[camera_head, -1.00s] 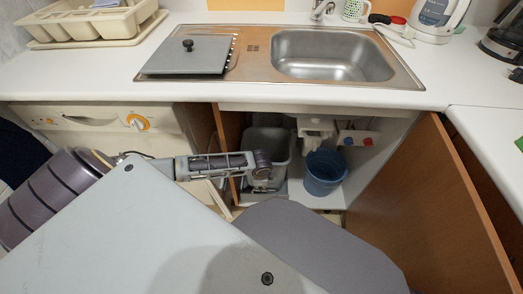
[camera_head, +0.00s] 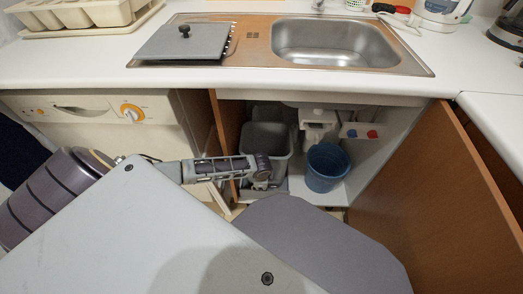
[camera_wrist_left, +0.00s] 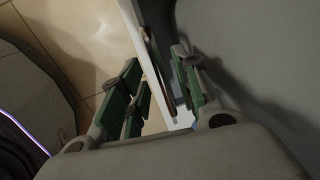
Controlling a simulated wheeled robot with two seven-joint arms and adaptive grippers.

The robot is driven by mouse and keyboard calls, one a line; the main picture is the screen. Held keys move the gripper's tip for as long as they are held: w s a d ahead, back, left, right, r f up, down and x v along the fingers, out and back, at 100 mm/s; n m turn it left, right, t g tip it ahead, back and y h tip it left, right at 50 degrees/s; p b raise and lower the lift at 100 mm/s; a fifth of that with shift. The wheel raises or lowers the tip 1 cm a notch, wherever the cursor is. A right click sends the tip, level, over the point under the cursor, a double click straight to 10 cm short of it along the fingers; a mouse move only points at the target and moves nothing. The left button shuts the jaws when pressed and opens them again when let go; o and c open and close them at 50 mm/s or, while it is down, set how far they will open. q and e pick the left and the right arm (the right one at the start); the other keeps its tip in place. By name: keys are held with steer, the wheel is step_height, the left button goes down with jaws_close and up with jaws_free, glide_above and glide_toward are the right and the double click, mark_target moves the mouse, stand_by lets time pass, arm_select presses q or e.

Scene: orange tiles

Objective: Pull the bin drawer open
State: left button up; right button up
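The grey bin (camera_head: 266,136) stands inside the open cabinet under the sink, at the left of the opening. It sits on a light-coloured base. My left gripper (camera_head: 261,180) is low in front of the bin and hides part of its lower front. In the left wrist view the two green-padded fingers of my left gripper (camera_wrist_left: 160,88) are apart. A thin pale edge and a dark strip show between them, and a grey surface, likely the bin wall, fills the right. I cannot tell whether a finger touches anything. My right gripper is not in view.
A blue bucket (camera_head: 326,168) stands right of the bin. The brown cabinet door (camera_head: 430,205) is swung open at the right. A white appliance (camera_head: 105,125) stands to the left. The countertop (camera_head: 90,70) and sink (camera_head: 338,45) are above the opening.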

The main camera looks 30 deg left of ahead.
arm_select(q)
steer(key=shift+f, duration=0.15)
jaws_close()
stand_by(0.4)
